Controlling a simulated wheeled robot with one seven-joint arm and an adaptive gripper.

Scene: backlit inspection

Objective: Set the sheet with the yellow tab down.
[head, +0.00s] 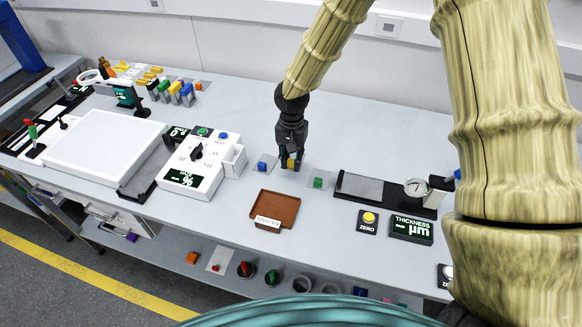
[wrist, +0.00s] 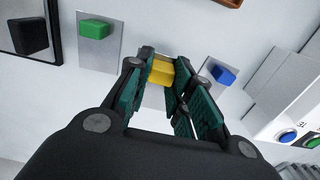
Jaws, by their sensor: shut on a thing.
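My gripper (head: 290,163) points down over the bench between two sheets. It is shut on the yellow tab (wrist: 161,71), which shows between the fingers in the wrist view (wrist: 160,80). The tab also shows at the fingertips in the head view (head: 291,163). The sheet under the yellow tab is mostly hidden by the fingers; I cannot tell whether it touches the bench. The sheet with the blue tab (head: 262,166) lies to the left, and the sheet with the green tab (head: 318,183) lies to the right.
A brown tray (head: 275,200) lies in front. A dark-framed thickness gauge stage (head: 362,188) is to the right, with a dial (head: 416,188) and a thickness display (head: 411,228). A white control box (head: 200,164) and a light panel (head: 103,142) are to the left. The bench behind is clear.

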